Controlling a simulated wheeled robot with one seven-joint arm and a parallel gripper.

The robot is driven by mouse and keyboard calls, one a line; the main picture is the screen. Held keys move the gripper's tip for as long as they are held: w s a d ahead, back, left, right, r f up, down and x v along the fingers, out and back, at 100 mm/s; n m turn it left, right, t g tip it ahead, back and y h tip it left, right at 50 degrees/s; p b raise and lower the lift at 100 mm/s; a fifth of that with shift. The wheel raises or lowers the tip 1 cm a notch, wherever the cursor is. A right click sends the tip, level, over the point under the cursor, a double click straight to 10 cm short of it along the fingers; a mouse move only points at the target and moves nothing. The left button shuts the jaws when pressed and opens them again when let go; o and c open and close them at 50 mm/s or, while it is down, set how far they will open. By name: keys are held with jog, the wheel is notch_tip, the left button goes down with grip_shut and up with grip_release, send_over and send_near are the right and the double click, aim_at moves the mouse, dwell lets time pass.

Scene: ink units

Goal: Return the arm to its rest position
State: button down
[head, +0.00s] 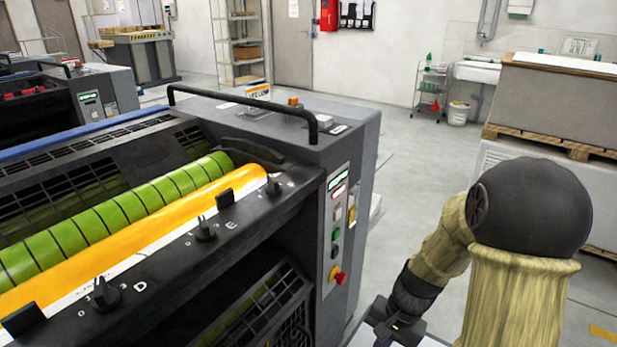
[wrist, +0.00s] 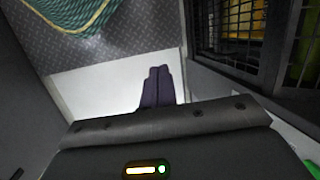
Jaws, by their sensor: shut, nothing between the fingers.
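My arm is in the lower right of the head view, in a tan sleeve with a dark round joint, bent down beside the printing press (head: 345,190). The lower end of the arm shows at the bottom edge, where the gripper fingers are cut off or hidden. In the wrist view my gripper (wrist: 158,72) shows two dark fingers side by side and touching, with nothing between them. They are over a white surface (wrist: 95,85).
The press has an orange roller (head: 150,235), a green roller (head: 120,215), a black handrail (head: 245,108) and a red knob (head: 340,278). In the wrist view a dark mesh guard (wrist: 240,40) is at right and a green net-like bundle (wrist: 70,18) at upper left. A pallet stack (head: 560,105) stands behind my arm. Grey floor (head: 420,160) is open between.

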jog(key=s+r+n+t+h+p, duration=0.1)
jog(key=s+r+n+p, duration=0.1)
jog(key=r+p, duration=1.4)
jog(key=s+r+n+t+h+p, duration=0.2)
jog(key=r+n+p, duration=0.2)
jog(key=r+p, duration=1.3)
notch_tip(320, 180, up, 6)
jog(key=shift+s+r, duration=0.25)
jog(key=shift+s, duration=0.05)
jog(key=shift+d, duration=0.1)
